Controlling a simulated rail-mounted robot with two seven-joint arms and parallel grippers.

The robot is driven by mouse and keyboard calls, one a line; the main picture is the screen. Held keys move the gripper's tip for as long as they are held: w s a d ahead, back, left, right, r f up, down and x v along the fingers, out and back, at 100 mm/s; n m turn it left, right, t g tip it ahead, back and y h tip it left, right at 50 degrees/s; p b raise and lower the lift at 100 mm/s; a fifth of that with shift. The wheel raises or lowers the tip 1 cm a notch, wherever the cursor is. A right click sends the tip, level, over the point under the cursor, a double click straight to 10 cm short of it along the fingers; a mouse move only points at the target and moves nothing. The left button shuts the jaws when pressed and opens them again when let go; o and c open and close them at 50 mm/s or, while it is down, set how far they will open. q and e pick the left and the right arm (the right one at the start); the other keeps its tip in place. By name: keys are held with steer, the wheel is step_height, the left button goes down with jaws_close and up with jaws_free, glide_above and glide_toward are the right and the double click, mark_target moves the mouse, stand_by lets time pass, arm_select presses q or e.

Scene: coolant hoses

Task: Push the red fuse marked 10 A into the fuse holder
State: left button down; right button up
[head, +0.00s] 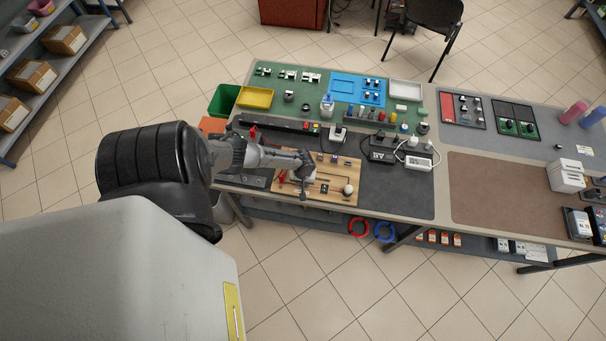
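My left arm comes in from the left, and its gripper (303,190) is over the left part of a wooden board (335,192) on the workbench. At this size I cannot tell whether its fingers are open or shut, or whether they hold anything. A small red piece (283,176) shows at the board's left side, close to the gripper. I cannot read a 10 A mark anywhere, and I cannot make out which part is the fuse or the fuse holder. The arm hides part of the board. My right gripper is not in view.
A yellow tray (255,97), a blue tray (345,86) and a white power strip (418,163) are nearby. The brown mat (500,195) is mostly clear.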

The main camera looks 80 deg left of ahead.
arm_select(q)
steer(key=shift+f, duration=0.1)
stand_by(0.3)
steer(key=c, duration=0.8)
jaws_free()
steer(key=shift+o, duration=0.4)
steer(key=shift+o, duration=1.2)
step_height(320, 180, up, 7)
steer(key=p, duration=0.6)
steer(key=shift+f+p, duration=0.2)
steer(key=shift+p, duration=0.1)
steer(key=shift+r, duration=1.2)
